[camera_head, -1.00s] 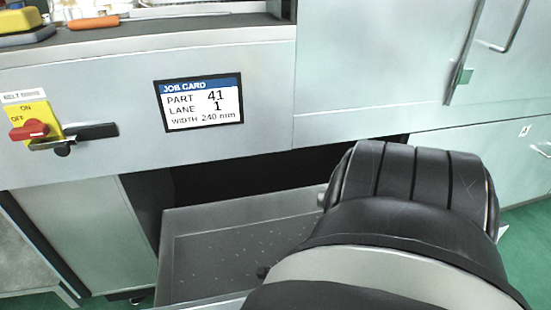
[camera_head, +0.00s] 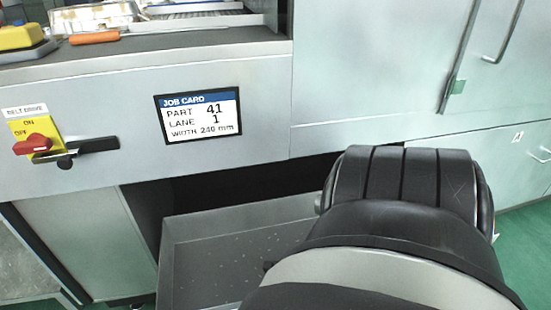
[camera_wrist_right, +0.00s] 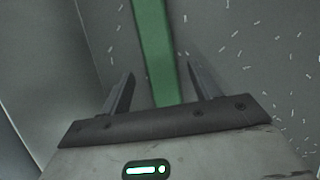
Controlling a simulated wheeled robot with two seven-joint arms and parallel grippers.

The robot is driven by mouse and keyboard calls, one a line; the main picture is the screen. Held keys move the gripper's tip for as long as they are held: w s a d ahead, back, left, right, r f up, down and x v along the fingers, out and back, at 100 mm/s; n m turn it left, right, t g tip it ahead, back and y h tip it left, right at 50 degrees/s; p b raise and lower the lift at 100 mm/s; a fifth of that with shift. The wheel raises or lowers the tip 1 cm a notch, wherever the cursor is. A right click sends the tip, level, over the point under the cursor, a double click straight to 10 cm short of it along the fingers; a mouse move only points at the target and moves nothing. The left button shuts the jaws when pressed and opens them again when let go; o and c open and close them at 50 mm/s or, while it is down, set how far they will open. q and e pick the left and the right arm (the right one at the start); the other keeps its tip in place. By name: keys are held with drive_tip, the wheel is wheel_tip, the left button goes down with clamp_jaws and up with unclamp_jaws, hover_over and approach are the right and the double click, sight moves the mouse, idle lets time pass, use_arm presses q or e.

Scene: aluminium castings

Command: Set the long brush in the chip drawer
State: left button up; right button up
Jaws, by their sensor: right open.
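The chip drawer (camera_head: 170,262) is a grey metal tray pulled out below the machine front, with small pale chips on its floor. My right arm covers its right part in the head view. In the right wrist view my right gripper (camera_wrist_right: 161,72) is open, its two dark fingers apart. A long green bar, which looks like the long brush's handle (camera_wrist_right: 156,40), lies between and beyond the fingers, over the chip-strewn drawer floor (camera_wrist_right: 240,70). I cannot tell whether it touches the floor, and no bristles show. My left gripper is not in view.
A job card (camera_head: 199,116) and a red-and-yellow belt switch (camera_head: 34,142) are on the machine front above the drawer. An orange-handled tool (camera_head: 94,38) lies on the ledge. A drawer wall (camera_wrist_right: 50,60) rises close to the gripper's left in the wrist view.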

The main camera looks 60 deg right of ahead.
drive_tip(key=p+v, duration=0.1)
drive_tip(key=v, duration=0.4)
drive_tip(key=shift+r, duration=0.1)
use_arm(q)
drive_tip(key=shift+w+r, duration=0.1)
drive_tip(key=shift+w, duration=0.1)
use_arm(e)
drive_tip(key=shift+s+d+r, duration=0.1)
drive_tip(key=shift+s+r, duration=0.05)
drive_tip(key=shift+r, duration=0.35)
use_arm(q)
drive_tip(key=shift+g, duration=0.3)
